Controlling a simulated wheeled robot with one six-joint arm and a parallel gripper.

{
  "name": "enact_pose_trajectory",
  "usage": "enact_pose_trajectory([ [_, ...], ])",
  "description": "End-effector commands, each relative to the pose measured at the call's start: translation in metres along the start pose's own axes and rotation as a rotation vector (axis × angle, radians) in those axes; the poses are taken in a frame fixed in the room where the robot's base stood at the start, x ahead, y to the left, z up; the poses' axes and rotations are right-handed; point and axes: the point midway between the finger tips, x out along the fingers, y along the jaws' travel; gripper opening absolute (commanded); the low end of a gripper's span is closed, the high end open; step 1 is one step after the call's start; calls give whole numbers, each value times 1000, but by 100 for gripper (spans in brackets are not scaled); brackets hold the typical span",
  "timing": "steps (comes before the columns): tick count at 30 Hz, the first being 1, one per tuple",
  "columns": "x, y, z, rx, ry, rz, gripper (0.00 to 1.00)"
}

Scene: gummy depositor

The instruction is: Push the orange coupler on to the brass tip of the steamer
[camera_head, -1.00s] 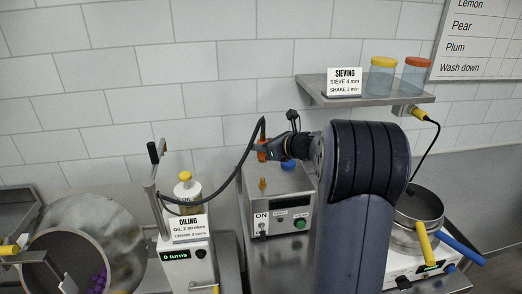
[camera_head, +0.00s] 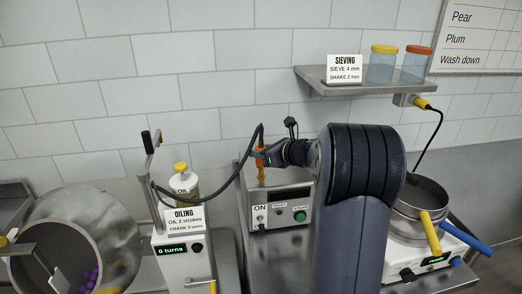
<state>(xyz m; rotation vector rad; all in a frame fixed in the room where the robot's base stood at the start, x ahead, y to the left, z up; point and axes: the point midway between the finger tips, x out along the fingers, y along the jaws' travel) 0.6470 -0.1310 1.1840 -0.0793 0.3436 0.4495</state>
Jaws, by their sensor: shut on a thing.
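The orange coupler (camera_head: 260,150) sits at the end of a dark hose (camera_head: 229,180). My gripper (camera_head: 262,155) is shut on the coupler, coming in from the right, and its fingers hide part of it. The brass tip (camera_head: 261,176) stands upright on top of the steamer (camera_head: 279,210), a grey metal box with an ON label and a green button. The coupler is upright, in line above the tip in this view. Its lower end appears to meet the top of the tip; I cannot tell if it is pushed on.
The oiling machine (camera_head: 184,258), with its bottle and upright lever, stands left of the steamer. A drum (camera_head: 117,227) is at far left. A shelf (camera_head: 330,92) with two jars is above right. The sieve pot (camera_head: 420,214) with yellow and blue handles is at right.

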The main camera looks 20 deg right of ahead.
Motion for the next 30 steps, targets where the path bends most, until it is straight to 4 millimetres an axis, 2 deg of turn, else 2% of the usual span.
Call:
enact_pose_trajectory([
  [16,1,0,-2,0,0,0,0],
  [30,6,0,-17,-1,0,0,0],
])
